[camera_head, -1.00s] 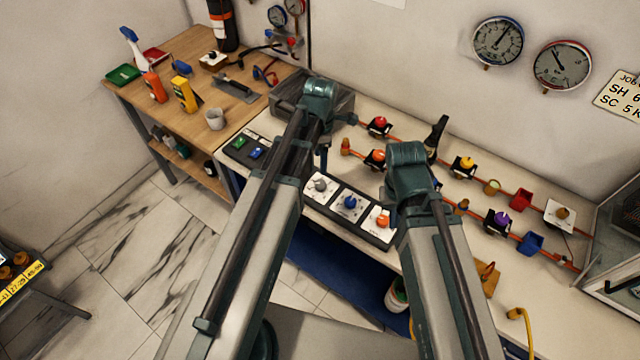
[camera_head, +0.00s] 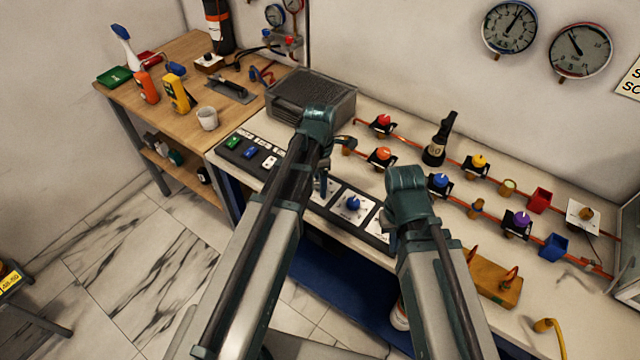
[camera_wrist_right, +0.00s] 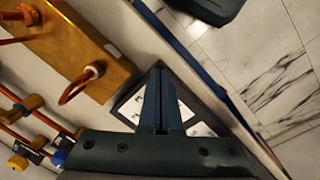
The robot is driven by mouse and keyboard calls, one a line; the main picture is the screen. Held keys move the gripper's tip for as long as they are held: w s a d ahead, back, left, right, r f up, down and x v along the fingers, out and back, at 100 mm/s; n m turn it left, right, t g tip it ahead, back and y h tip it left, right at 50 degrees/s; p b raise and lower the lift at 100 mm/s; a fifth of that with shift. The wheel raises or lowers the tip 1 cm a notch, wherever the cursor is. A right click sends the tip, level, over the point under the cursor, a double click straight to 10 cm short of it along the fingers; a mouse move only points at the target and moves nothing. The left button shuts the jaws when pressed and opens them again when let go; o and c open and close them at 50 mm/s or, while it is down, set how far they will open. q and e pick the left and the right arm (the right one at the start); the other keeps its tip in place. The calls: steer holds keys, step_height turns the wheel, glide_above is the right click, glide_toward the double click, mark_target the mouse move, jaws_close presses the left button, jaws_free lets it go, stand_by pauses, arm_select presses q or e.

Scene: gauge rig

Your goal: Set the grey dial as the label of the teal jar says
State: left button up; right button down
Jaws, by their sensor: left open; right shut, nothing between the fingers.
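The grey dial is hidden behind my left arm in the head view; only part of its white plate (camera_head: 332,187) shows on the dark dial panel. My left gripper (camera_head: 323,187) is open, pointing down over that plate; whether it touches the dial cannot be told. My right gripper, in the right wrist view (camera_wrist_right: 160,68), is shut and empty above the panel's other end. The blue dial (camera_head: 352,203) shows between my arms. I cannot make out the teal jar or its label; a small teal-green item (camera_head: 175,157) stands on the lower shelf of the wooden bench.
A grey mesh-topped box (camera_head: 310,95) stands behind.

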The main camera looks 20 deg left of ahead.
arm_select(q)
steer(key=shift+c, duration=0.3)
jaws_close()
steer(key=shift+m, duration=0.3)
